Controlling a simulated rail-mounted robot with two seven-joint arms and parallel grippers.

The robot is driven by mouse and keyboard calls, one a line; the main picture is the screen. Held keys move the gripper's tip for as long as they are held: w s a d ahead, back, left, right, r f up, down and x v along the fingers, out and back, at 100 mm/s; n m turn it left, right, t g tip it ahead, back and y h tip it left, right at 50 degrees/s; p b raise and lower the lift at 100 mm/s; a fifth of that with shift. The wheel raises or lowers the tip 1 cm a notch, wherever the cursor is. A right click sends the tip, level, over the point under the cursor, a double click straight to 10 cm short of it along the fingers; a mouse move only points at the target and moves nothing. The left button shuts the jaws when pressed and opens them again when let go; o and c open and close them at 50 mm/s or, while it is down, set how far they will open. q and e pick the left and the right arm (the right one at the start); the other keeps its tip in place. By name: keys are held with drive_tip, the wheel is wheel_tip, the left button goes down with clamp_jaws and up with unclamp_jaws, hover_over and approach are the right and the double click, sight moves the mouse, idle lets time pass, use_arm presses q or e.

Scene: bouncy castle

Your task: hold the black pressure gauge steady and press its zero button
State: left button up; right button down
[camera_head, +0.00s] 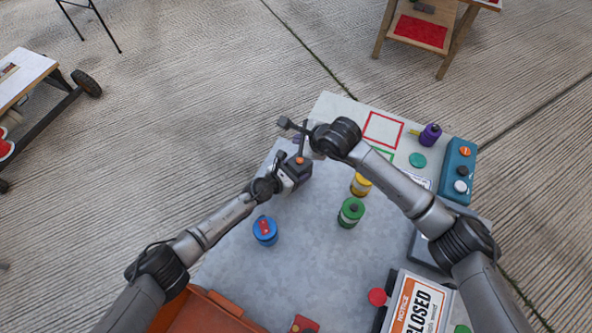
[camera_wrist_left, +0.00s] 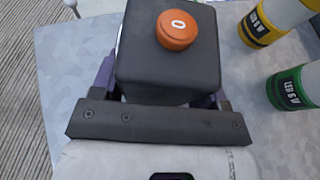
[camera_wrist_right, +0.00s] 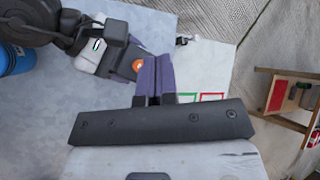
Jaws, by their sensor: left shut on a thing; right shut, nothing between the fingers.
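The black pressure gauge (camera_head: 298,173) is a dark box near the table's far left edge. Its orange zero button (camera_wrist_left: 178,29), marked "0", faces up in the left wrist view. My left gripper (camera_head: 284,181) is shut on the gauge, with a purple finger on each side of it. My right gripper (camera_wrist_right: 158,72) is shut and empty, its purple fingers together. In the right wrist view its tips are just right of the orange button (camera_wrist_right: 138,66). In the head view my right wrist partly hides these fingers, and I cannot tell their exact height above the button.
A blue can (camera_head: 265,231), a green can (camera_head: 351,212) and a yellow can (camera_head: 360,185) stand on the grey table. A blue button box (camera_head: 458,168) and a purple object (camera_head: 430,134) are at the right. An orange crate (camera_head: 208,313) and a notice sign (camera_head: 418,304) are nearer.

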sight(299, 162)
drive_tip(key=shift+n, duration=0.3)
drive_tip(key=shift+w+a+f, duration=0.1)
drive_tip(key=shift+f, duration=2)
drive_tip(key=shift+w+a+f, duration=0.1)
drive_tip(key=shift+f, duration=2)
drive_tip(key=shift+f, duration=0.15)
drive_tip(key=shift+f, duration=0.3)
drive_tip(key=shift+r, duration=0.45)
